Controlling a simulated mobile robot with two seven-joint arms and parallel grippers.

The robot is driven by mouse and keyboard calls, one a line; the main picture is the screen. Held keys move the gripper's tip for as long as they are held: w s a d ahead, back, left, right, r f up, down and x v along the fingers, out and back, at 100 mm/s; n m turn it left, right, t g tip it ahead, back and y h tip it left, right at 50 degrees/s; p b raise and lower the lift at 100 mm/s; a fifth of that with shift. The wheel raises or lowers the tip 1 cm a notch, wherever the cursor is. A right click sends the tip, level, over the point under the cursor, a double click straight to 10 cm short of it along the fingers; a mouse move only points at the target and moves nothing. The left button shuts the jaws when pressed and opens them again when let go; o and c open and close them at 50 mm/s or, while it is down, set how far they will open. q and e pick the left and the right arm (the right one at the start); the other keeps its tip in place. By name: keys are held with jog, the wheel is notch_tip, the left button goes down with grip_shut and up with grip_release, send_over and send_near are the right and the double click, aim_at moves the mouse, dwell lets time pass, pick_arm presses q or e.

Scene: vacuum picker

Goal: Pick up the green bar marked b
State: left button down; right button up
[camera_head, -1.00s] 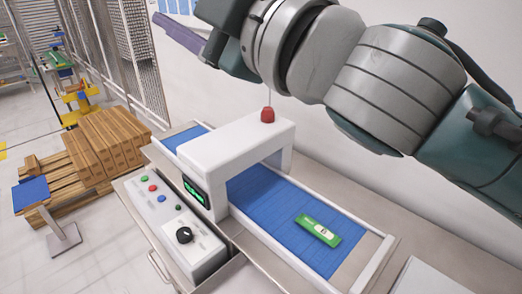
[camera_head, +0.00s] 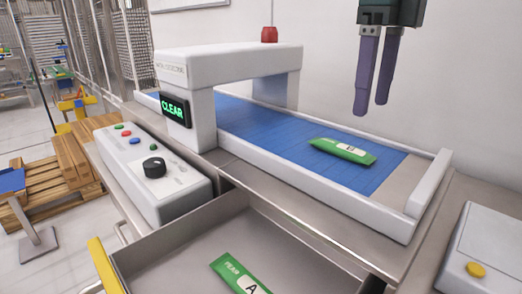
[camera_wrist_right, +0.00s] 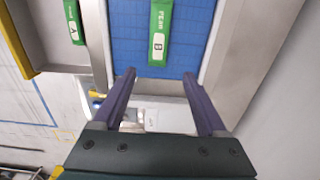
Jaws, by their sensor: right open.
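The green bar marked b (camera_head: 343,151) lies flat on the blue conveyor belt near its right end. In the right wrist view the bar (camera_wrist_right: 160,31) shows its white B label, ahead of the fingertips and roughly between them. My right gripper (camera_head: 371,108) hangs above the back side of the belt, up and to the right of the bar. In the right wrist view its two purple fingers (camera_wrist_right: 160,74) are spread apart with nothing between them. My left gripper is not in view.
Another green bar marked A (camera_head: 241,275) lies in the open metal drawer (camera_head: 185,252) in front of the belt. A white scanner arch (camera_head: 200,70) with a green CLEAR display spans the belt. A raised white end stop (camera_head: 429,183) closes the belt's right end.

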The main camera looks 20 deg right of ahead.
aim_at(357, 151)
jog(key=f, duration=0.8)
jog(key=shift+w+a+p, duration=0.25)
jog(key=shift+a+p, duration=0.05)
jog(key=shift+p, duration=0.1)
jog(key=shift+r, duration=0.1)
grip_shut()
